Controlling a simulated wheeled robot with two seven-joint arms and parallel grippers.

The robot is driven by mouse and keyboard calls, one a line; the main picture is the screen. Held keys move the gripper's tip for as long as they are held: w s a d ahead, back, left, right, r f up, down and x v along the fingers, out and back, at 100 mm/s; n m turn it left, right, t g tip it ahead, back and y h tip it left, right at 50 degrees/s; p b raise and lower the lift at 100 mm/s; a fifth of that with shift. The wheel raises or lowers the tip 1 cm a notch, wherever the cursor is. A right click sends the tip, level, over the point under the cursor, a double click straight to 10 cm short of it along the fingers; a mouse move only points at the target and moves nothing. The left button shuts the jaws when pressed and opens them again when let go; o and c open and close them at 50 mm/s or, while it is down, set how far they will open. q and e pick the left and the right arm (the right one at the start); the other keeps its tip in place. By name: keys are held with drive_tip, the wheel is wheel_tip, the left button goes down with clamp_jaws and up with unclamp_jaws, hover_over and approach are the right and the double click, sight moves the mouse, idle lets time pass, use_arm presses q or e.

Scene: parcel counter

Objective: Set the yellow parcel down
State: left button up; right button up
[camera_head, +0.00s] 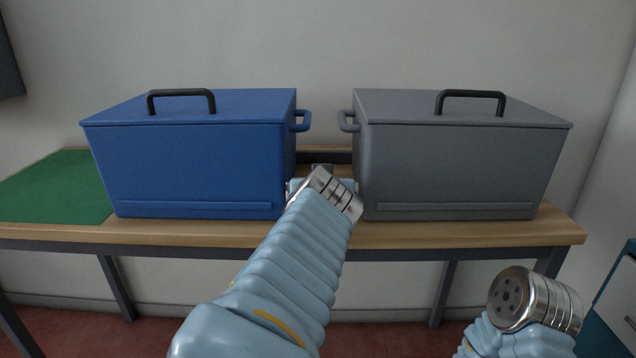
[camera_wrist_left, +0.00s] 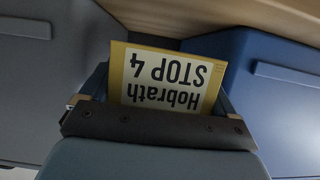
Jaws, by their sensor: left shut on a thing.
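The yellow parcel (camera_wrist_left: 117,75) shows in the left wrist view, with a white label reading "Hobrath STOP 4" upside down in the picture. My left gripper (camera_wrist_left: 160,98) is shut on it, with a finger at each side. In the head view my left arm reaches into the gap between the blue box and the grey box, above the wooden counter (camera_head: 430,232). The parcel is hidden behind my wrist there. I cannot tell whether the parcel touches the counter. My right wrist shows at the lower right of the head view, but its gripper does not.
The lidded blue box (camera_head: 200,165) stands left of the gap and the lidded grey box (camera_head: 455,168) right of it. Both have black lid handles and side handles facing the gap. A green mat (camera_head: 55,190) lies at the counter's left end. The gap is narrow.

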use_arm(q)
drive_tip(key=w+p, duration=0.1)
drive_tip(key=w, duration=0.5)
drive_tip(key=shift+w+r, duration=0.1)
drive_tip(key=shift+w, duration=0.05)
drive_tip(key=f, duration=0.3)
drive_tip(key=shift+w+f+p, duration=0.25)
drive_tip(key=shift+f+p, duration=0.05)
drive_tip(key=shift+f, duration=0.05)
drive_tip(key=shift+f, duration=0.2)
drive_tip(key=o, duration=0.9)
drive_tip(key=shift+c, duration=0.2)
drive_tip(key=shift+r, duration=0.1)
